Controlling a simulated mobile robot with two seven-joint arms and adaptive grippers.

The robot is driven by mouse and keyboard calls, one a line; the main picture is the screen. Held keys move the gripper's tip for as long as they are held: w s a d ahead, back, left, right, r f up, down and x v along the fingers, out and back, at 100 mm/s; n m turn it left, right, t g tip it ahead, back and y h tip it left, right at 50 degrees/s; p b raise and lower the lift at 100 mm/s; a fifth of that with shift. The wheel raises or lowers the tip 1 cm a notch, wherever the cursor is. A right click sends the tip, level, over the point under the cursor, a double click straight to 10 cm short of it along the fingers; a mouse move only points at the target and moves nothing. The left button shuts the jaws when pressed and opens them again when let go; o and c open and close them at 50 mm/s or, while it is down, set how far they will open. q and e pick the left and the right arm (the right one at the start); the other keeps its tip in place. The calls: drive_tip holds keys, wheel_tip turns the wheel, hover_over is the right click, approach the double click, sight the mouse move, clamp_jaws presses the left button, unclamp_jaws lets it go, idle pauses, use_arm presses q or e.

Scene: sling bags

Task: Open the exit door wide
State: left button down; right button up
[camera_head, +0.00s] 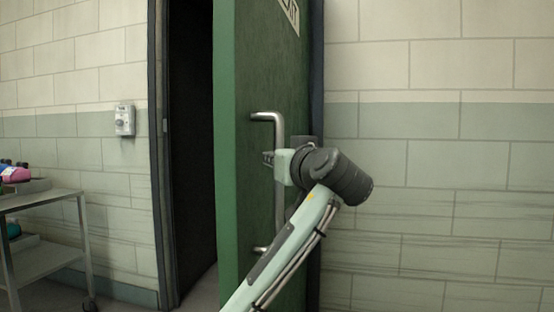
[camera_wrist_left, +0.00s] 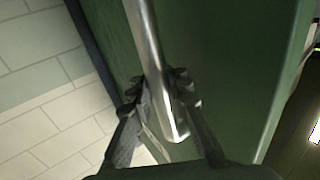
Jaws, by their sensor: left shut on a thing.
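The green exit door (camera_head: 262,70) stands partly open, with a dark gap at its left between it and the door frame (camera_head: 160,150). A silver vertical pull handle (camera_head: 279,205) is on the door's face. My left gripper (camera_head: 268,158) is at the handle's upper part in the head view. In the left wrist view my left gripper's dark fingers (camera_wrist_left: 164,85) lie on either side of the handle (camera_wrist_left: 148,40) and are shut on it, near its bent end. My right gripper is in neither view.
A metal cart (camera_head: 45,245) with colorful bottles (camera_head: 15,174) stands at the left. A small grey box (camera_head: 125,120) is fixed to the block wall beside the doorway. The wall (camera_head: 440,200) right of the door is bare.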

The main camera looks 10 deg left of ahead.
use_arm(q)
drive_tip(key=shift+s+f, duration=0.1)
drive_tip(key=c, duration=1.5)
unclamp_jaws()
drive_tip(key=shift+s, duration=0.15)
drive_tip(key=shift+c, duration=0.2)
drive_tip(key=shift+o, duration=0.6)
drive_tip(key=v, duration=1.2)
